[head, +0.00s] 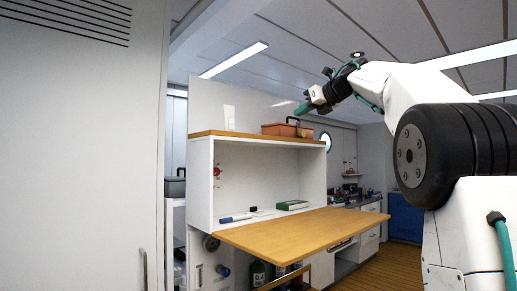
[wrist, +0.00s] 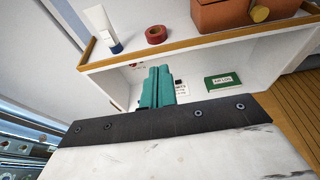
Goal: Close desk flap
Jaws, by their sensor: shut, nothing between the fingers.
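The desk flap (head: 297,232) is a wooden board folded down flat, sticking out from the front of a white cabinet (head: 201,185). The cabinet's compartment above the flap is open. My gripper (head: 304,108) is in the air above the cabinet's top right, well apart from the flap. In the wrist view my gripper (wrist: 158,84) shows teal fingers pressed together with nothing between them, in front of the open compartment. The flap cannot be made out in the wrist view.
Inside the compartment lie a green box (head: 292,205) and a blue-white marker (head: 236,218). On the top shelf stand an orange toolbox (head: 280,130), a white tube (wrist: 101,27) and red tape (wrist: 156,34). Bottles (head: 257,272) stand below the flap. Wooden floor (head: 395,262) is clear at right.

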